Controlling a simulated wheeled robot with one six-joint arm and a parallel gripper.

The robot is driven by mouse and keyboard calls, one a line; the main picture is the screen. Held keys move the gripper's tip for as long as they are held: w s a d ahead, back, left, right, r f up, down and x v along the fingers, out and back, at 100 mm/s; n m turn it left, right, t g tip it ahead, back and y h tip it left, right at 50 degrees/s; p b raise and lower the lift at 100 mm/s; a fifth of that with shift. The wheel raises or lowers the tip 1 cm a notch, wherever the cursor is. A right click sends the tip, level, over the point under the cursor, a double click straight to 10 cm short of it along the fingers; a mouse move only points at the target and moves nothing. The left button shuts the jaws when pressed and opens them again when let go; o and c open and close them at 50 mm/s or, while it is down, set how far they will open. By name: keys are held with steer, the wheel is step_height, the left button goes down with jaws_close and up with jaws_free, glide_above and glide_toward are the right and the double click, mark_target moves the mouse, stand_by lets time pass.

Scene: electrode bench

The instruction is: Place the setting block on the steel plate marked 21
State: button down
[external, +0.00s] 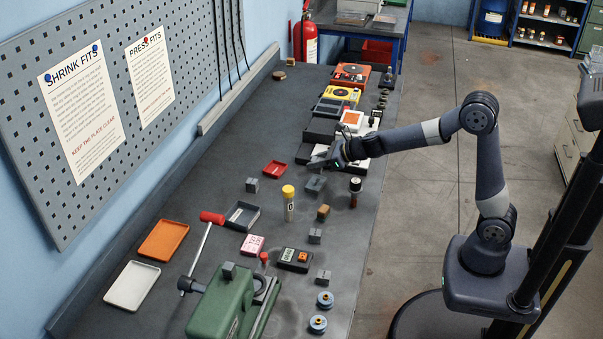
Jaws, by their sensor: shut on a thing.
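My gripper (319,163) reaches in from the right over the far half of the bench, beside the row of devices. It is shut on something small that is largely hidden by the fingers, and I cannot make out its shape. A grey block-like piece (315,185) is just below it in the picture. Other small grey blocks stand on the bench, one at the left (252,185), one nearer (315,236) and one near the front (323,277). No number 21 is readable, so I cannot tell which surface is the marked steel plate.
A green press (222,305) with a red-knobbed lever fills the front. The bench (190,195) is bare left of centre.

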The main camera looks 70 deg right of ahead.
mark_target(318, 171)
steer(key=shift+f+b, duration=1.6)
steer(key=shift+f, duration=0.55)
steer(key=shift+f, duration=0.15)
steer(key=c, duration=1.1)
jaws_free()
steer(key=shift+s+r, duration=0.25)
steer(key=shift+r, duration=0.05)
steer(key=shift+p+v, duration=1.25)
steer(key=shift+v, duration=4.45)
